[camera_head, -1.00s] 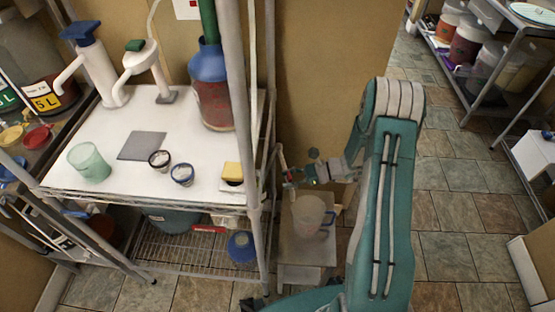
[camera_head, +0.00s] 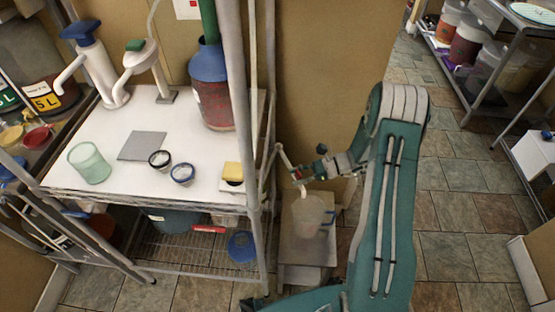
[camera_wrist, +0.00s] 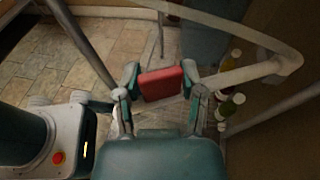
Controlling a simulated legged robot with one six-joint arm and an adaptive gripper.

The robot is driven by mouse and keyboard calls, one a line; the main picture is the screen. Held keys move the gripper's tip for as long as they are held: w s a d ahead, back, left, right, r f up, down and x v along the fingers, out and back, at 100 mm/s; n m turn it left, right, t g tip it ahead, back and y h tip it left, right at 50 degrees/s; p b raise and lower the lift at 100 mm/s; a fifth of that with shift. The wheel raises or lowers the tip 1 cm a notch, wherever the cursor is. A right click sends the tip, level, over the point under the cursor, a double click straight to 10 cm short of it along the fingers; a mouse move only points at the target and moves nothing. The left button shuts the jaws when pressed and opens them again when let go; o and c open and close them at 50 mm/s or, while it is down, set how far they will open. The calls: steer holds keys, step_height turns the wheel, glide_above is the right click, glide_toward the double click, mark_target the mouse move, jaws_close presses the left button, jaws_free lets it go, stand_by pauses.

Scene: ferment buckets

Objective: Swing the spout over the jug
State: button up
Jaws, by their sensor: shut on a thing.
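The spout (camera_head: 283,157) is a pale curved tube beside the right post of the rack. In the wrist view the spout (camera_wrist: 245,72) bends round and runs back to my gripper (camera_wrist: 161,90). My gripper is shut on a red grip piece (camera_wrist: 160,82), which sits between its two fingers. In the head view my gripper (camera_head: 303,174) is above and close to the jug (camera_head: 306,216). The jug is translucent, upright, with its handle to the right. The spout's outlet is small and partly hidden by my gripper, but appears above the jug's near-left rim.
The jug stands on a low pale stand (camera_head: 300,255) next to the wire rack (camera_head: 258,170). The rack's white top (camera_head: 110,165) holds pump bottles, cups and a blue-and-red vessel (camera_head: 212,88). A tan wall (camera_head: 325,70) is behind. Tiled floor (camera_head: 455,200) is free at right.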

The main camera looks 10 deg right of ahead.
steer(key=shift+d+f+g, duration=0.1)
steer(key=shift+d+g, duration=0.3)
steer(key=shift+d, duration=0.1)
steer(key=shift+d+n, duration=0.15)
steer(key=shift+n, duration=0.15)
steer(key=shift+w+d+n+g, duration=0.15)
steer(key=shift+d+g, duration=0.05)
steer(key=shift+d, duration=0.2)
steer(key=shift+w+d+n+g, duration=0.1)
steer(key=shift+d+n+g, duration=0.1)
steer(key=shift+d, duration=0.2)
steer(key=shift+c, duration=0.2)
steer(key=o, duration=1)
steer(key=shift+d, duration=0.15)
steer(key=shift+o, duration=0.2)
steer(key=shift+w, duration=0.1)
steer(key=v, duration=0.7)
